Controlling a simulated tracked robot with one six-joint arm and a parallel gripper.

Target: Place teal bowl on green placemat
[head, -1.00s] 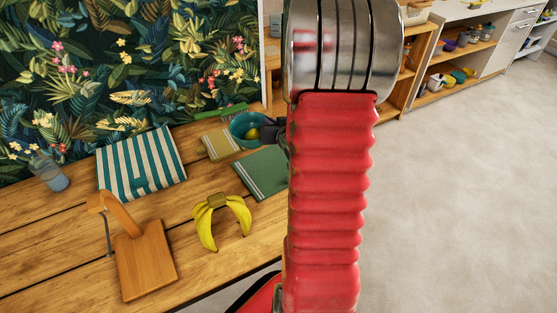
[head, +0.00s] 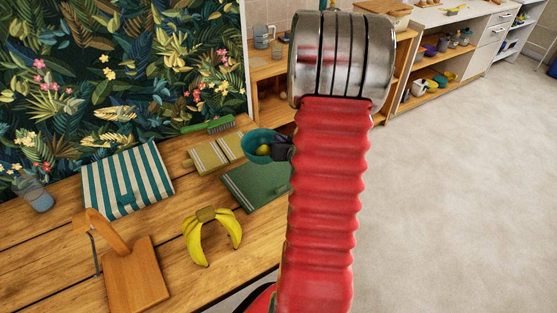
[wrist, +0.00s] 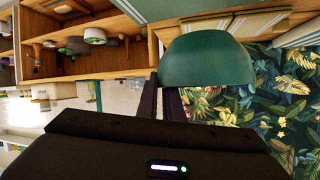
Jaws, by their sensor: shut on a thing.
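The green placemat (head: 247,187), with pale stripes at one end, lies flat on the wooden table. In the head view the bowl overlaps the placemat's far edge and seems to be above the table. My red arm hides the placemat's right end.
A yellow striped mat (head: 208,157) and a green brush (head: 207,126) lie behind the placemat. Bananas (head: 212,235), a striped cloth (head: 126,180), a cutting board (head: 134,275) and a glass (head: 36,196) stand or lie to the left. Shelves (head: 265,90) stand behind.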

